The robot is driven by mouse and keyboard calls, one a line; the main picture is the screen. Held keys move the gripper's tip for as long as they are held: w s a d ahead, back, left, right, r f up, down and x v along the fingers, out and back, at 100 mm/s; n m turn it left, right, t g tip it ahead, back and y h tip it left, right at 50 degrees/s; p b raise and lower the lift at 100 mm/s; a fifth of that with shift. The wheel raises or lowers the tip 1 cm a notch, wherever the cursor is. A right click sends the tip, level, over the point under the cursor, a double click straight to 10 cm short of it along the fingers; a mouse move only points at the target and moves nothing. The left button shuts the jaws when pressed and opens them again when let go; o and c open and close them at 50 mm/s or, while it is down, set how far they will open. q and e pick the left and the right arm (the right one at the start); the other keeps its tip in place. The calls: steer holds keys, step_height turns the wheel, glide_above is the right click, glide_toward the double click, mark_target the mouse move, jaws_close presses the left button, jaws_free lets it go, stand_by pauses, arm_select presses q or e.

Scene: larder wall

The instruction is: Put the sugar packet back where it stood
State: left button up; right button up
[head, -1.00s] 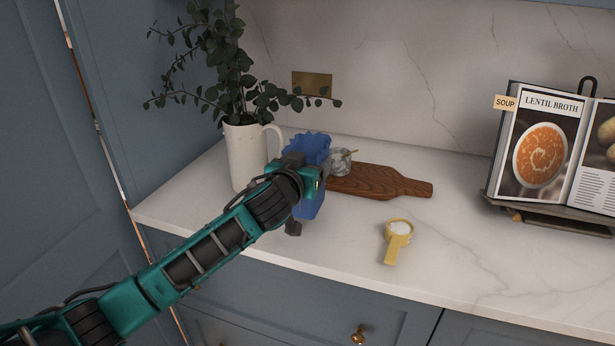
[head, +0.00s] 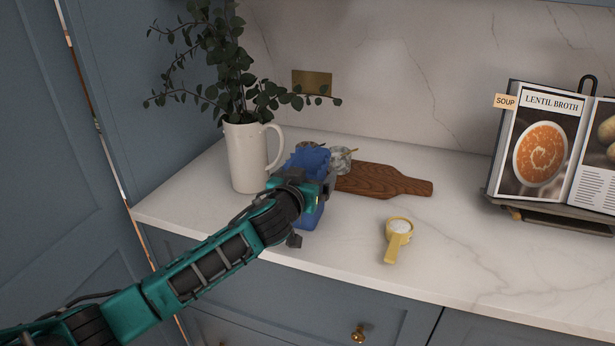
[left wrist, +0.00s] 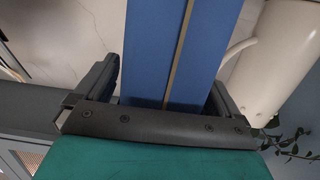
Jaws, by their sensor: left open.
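The blue sugar packet (head: 310,160) is upright near the front of the white counter, right of the white jug. Its top edge is jagged. My left gripper (head: 308,207) comes from the front left and covers much of the packet's middle and lower part. In the left wrist view the packet (left wrist: 150,50) is between the two fingers of the left gripper (left wrist: 162,85). The jaws are open around it, with a gap at the left finger. My right gripper is not in view.
The white jug (head: 246,158) with leafy stems stands close at left. Behind the packet are a small glass jar (head: 342,160) and a dark wooden board (head: 385,182). A yellow scoop (head: 398,240) of white grains lies right. A cookbook on a stand (head: 540,150) is far right.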

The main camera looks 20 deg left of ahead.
arm_select(q)
steer(key=shift+s+r, duration=0.1)
steer(key=s+r, duration=0.2)
steer(key=s, duration=0.9)
steer(key=s+f+m+g, duration=0.1)
steer(key=s+f+g, duration=0.1)
steer(key=s+f, duration=0.8)
steer(key=s+f+m+g+h, duration=0.1)
steer(key=s+f+g, duration=0.2)
steer(key=s+f, duration=0.8)
step_height(320, 180, down, 5)
steer(key=shift+s+d+f, duration=0.15)
steer(key=shift+s+d, duration=0.15)
steer(key=shift+d, duration=0.1)
steer(key=shift+h, duration=0.3)
